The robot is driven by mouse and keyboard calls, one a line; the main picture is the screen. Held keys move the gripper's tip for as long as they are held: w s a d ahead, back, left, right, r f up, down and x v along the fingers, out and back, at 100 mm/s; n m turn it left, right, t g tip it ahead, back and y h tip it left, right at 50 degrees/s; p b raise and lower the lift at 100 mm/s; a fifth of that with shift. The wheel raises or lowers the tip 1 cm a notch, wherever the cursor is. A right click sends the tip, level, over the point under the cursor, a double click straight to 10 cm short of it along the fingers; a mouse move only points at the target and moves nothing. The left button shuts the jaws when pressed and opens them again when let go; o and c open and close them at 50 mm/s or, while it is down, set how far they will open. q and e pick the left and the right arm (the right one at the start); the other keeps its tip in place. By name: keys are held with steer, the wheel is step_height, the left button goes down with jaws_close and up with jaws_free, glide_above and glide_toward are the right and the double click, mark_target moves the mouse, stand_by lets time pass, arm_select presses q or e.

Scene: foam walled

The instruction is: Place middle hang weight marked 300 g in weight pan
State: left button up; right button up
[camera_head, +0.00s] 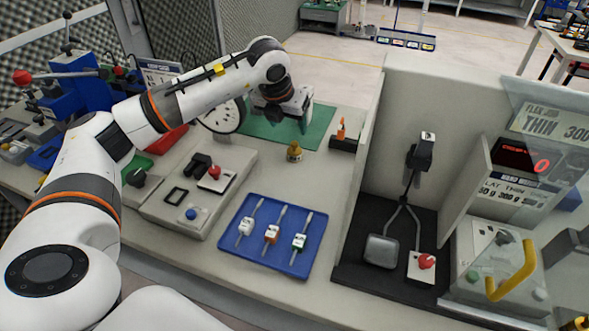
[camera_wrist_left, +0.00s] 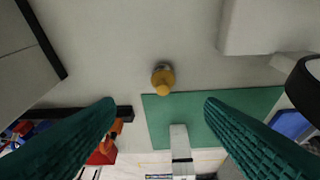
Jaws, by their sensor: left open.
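A grey square pan (camera_head: 382,251) hangs from a forked rod in the black-floored booth on the right. My left gripper (camera_head: 292,118) is open and empty behind the tray, over the green mat. In the left wrist view its two fingers (camera_wrist_left: 157,110) are spread apart. My right gripper does not show.
A small brass weight (camera_head: 294,151) stands on the bench near my left gripper; it also shows in the wrist view (camera_wrist_left: 163,77). A grey switch panel (camera_head: 190,190) is left of the tray.

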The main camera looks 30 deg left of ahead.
arm_select(q)
steer(key=p, duration=0.1)
glide_above(293, 149)
steer(key=s, duration=0.2)
steer(key=f, duration=0.4)
steer(key=d+f, duration=0.1)
steer(key=f, duration=0.1)
steer(key=shift+w+f, duration=0.1)
steer(key=shift+f, duration=0.05)
steer(key=x, duration=0.1)
steer(key=p+x, duration=0.1)
steer(key=x, duration=0.3)
steer(key=shift+a+f+p, duration=0.25)
steer(key=shift+a+p, duration=0.05)
steer(key=shift+p, duration=0.1)
steer(key=shift+f, duration=0.2)
steer(key=shift+r, duration=0.15)
steer(key=c, duration=1.4)
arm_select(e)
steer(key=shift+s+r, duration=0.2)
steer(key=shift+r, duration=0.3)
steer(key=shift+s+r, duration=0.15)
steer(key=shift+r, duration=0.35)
